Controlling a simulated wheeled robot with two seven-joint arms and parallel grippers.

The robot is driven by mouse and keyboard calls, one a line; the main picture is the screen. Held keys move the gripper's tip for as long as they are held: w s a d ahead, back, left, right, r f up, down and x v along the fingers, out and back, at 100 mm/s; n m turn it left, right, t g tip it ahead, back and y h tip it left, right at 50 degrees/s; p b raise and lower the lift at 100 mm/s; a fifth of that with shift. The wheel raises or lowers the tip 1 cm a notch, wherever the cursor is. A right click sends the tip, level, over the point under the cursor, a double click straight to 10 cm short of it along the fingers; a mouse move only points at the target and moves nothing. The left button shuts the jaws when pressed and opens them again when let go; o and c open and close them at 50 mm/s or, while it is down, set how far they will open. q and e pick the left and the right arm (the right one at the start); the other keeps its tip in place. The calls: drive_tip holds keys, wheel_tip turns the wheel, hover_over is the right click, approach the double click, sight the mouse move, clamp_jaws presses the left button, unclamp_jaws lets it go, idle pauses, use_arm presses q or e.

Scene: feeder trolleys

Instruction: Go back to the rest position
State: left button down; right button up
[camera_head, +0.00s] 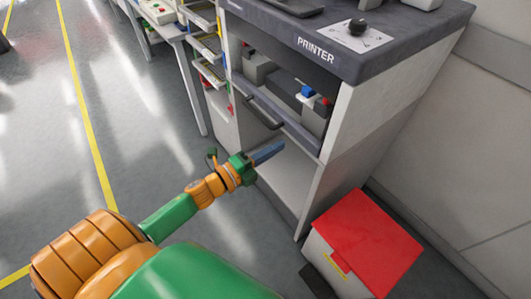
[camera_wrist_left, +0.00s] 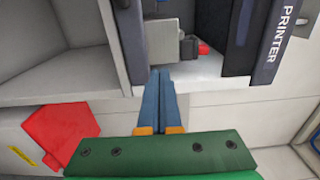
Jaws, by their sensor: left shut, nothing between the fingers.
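My left arm comes in from the lower left in the head view, green and orange. Its gripper (camera_head: 268,152) points at the front of the printer cabinet (camera_head: 345,115), near the drawer handle (camera_head: 262,112). The blue fingers are together with nothing between them. In the left wrist view the shut fingers (camera_wrist_left: 161,85) point toward an opening in the cabinet (camera_wrist_left: 60,75). I cannot tell whether the fingertips touch the cabinet. My right gripper does not show in either view.
A bin with a red lid (camera_head: 365,240) stands on the floor right of the cabinet; its lid also shows in the left wrist view (camera_wrist_left: 62,130). A table with trays (camera_head: 180,30) stands at the back left. The grey floor (camera_head: 150,110) with yellow lines is clear on the left.

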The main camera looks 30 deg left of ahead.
use_arm(q)
drive_tip(key=s+a+f+n+g+y+p, duration=0.2)
drive_tip(key=s+a+f+n+y, duration=0.1)
drive_tip(key=f+n, duration=0.3)
drive_tip(key=s+a+f+n+g+y+p, duration=0.1)
drive_tip(key=s+a+f+n+g+y, duration=0.2)
drive_tip(key=f, duration=0.5)
drive_tip(key=s+d+f+n+g+y+p, duration=0.15)
drive_tip(key=s+f+n+g, duration=0.45)
drive_tip(key=s+f, duration=0.65)
drive_tip(key=s+d+f+n+g+p, duration=0.1)
drive_tip(key=s+d+f+n+g, duration=0.1)
drive_tip(key=s, duration=0.6)
drive_tip(key=s+d+f+n+g+p, duration=0.1)
drive_tip(key=s+d+f+n+g, duration=0.1)
drive_tip(key=s, duration=0.6)
drive_tip(key=shift+d+f+n+g, duration=0.35)
drive_tip(key=shift+d+n, duration=0.25)
drive_tip(key=shift+d, duration=0.15)
drive_tip(key=shift+h, duration=0.25)
